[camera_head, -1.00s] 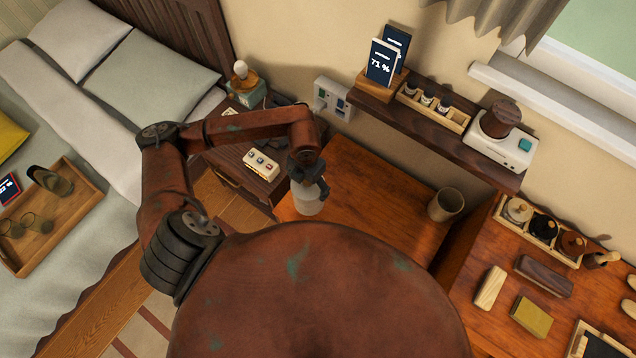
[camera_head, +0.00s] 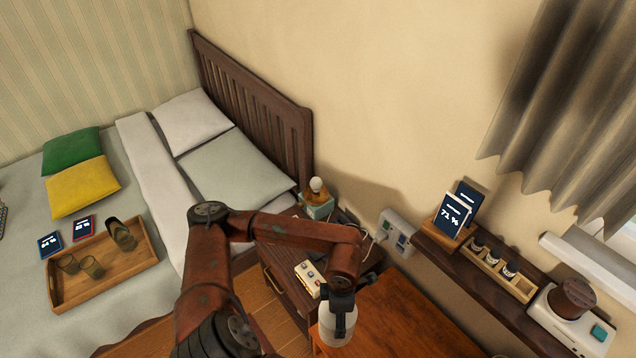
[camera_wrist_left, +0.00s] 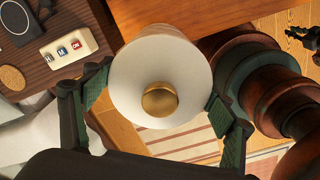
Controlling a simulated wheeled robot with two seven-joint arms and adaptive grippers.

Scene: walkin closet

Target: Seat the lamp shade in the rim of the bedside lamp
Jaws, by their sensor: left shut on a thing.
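The lamp shade (camera_head: 338,328) is a white cone-like shade. The shade is held by the left edge of the wooden desk, clear of the lamp. The bedside lamp (camera_head: 317,205) has a teal and wooden base with a bare bulb on top. It stands at the back of the nightstand, by the headboard. The lamp's rim is too small to make out. My right gripper is out of view.
The nightstand (camera_wrist_left: 85,20) carries a white button box (camera_head: 309,277) near its front. A wall socket panel (camera_head: 396,232) and a dark shelf (camera_head: 450,266) with several items are to the right. The bed with a wooden tray (camera_head: 75,289) lies left. The desk top (camera_head: 400,325) looks clear.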

